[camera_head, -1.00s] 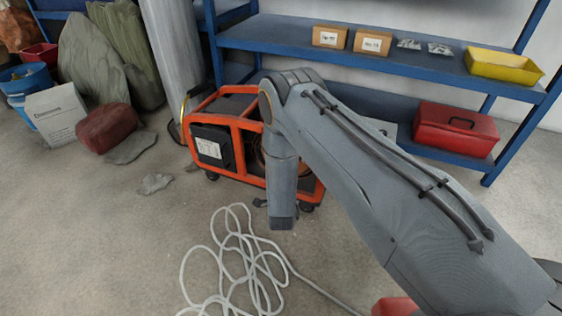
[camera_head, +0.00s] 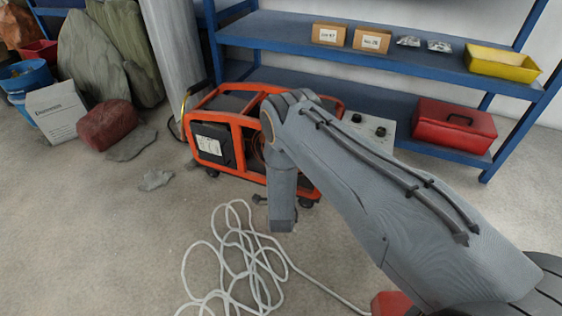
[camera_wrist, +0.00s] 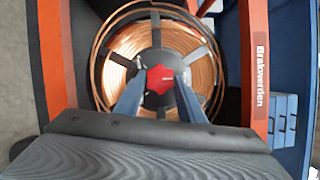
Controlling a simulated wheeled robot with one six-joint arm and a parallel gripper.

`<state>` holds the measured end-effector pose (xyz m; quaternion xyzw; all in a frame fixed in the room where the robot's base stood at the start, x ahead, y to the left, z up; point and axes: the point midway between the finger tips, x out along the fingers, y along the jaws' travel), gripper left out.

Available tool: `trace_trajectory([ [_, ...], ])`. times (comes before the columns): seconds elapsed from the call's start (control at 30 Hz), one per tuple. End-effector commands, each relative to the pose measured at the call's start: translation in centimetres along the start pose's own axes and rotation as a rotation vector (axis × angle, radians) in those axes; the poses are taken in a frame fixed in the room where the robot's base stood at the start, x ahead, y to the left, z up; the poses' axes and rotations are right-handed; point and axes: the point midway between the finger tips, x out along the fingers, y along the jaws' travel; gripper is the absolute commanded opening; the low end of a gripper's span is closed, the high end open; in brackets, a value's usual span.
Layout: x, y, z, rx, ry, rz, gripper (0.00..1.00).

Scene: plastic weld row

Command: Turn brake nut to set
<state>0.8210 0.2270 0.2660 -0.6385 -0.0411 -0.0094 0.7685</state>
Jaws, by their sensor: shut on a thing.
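The red brake nut (camera_wrist: 160,79) sits at the hub of a spool of copper wire (camera_wrist: 118,50) in the wrist view. The nut is star-shaped, with a small pale mark. My gripper (camera_wrist: 159,83) reaches in from below, its two blue-grey fingers on either side of the nut and shut on it. The spool stands inside an orange-framed machine (camera_head: 222,119), which shows in the head view beyond my arm. My gripper and the nut are hidden there.
Orange frame posts (camera_wrist: 253,65) stand close on both sides of the spool. White hose (camera_head: 232,262) lies in loops on the floor in front of the machine. A blue shelf (camera_head: 290,42) with boxes and a red toolbox (camera_head: 453,128) stands behind.

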Motion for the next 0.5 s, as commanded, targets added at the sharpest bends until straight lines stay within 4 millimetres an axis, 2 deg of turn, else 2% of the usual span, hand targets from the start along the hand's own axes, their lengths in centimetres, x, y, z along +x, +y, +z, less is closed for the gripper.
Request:
trace_trajectory([
  [0.13, -0.01, 0.06, -0.14, -0.001, 0.003, 0.001, 0.13],
  [0.17, -0.01, 0.06, -0.14, -0.001, 0.003, 0.002, 0.41],
  [0.23, -0.01, 0.05, -0.13, -0.001, 0.003, 0.001, 0.52],
  [0.5, -0.02, 0.01, -0.05, -0.001, 0.001, 0.001, 0.54],
])
